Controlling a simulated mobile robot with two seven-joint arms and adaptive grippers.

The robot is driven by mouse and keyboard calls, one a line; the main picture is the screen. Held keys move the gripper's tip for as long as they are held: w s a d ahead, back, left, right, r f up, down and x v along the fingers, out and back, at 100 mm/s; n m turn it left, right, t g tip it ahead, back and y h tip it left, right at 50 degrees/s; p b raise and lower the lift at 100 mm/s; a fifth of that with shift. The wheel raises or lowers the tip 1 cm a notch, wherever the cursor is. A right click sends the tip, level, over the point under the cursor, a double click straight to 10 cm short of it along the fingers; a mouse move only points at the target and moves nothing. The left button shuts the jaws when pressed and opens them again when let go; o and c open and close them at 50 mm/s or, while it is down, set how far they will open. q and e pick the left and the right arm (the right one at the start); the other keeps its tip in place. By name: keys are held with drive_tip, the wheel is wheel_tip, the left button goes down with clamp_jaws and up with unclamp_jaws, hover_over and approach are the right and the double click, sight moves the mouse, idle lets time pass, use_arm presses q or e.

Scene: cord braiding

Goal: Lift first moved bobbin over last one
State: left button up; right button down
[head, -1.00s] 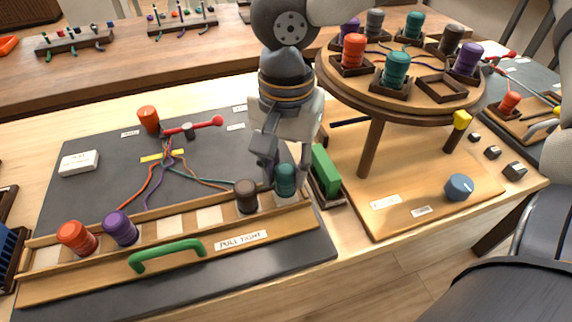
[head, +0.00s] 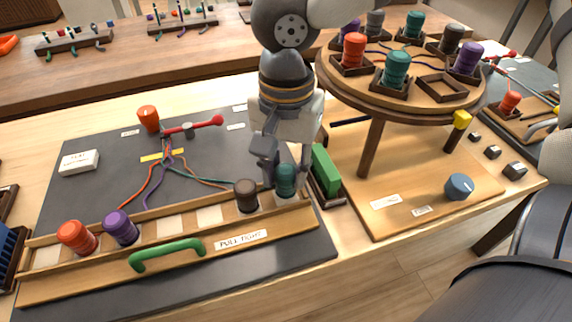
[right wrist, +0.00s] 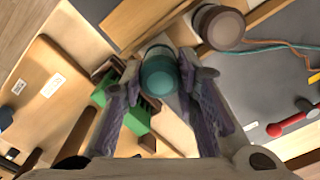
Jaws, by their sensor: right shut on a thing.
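A teal bobbin (head: 286,180) stands at the right end of the wooden rack (head: 270,224). My right gripper (head: 285,172) is around it from above, shut on it; in the right wrist view the teal bobbin (right wrist: 159,74) sits between the two fingers. A dark brown bobbin (head: 246,196) stands just to its left, and it also shows in the right wrist view (right wrist: 221,27). A purple bobbin (head: 121,228) and a red bobbin (head: 77,238) stand at the rack's left end. Pale empty places lie between. My left gripper is not in view.
Coloured cords (head: 165,172) run from the rack to a red-handled lever (head: 205,125). An orange bobbin (head: 148,119) stands behind. A green block (head: 326,170) is right of the gripper. A round stand (head: 340,72) with several bobbins rises at the right. A green handle (head: 166,254) is in front.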

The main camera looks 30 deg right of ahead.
drive_tip(key=shift+f, duration=0.65)
drive_tip(key=c, duration=1.2)
unclamp_jaws()
drive_tip(key=shift+o, duration=0.2)
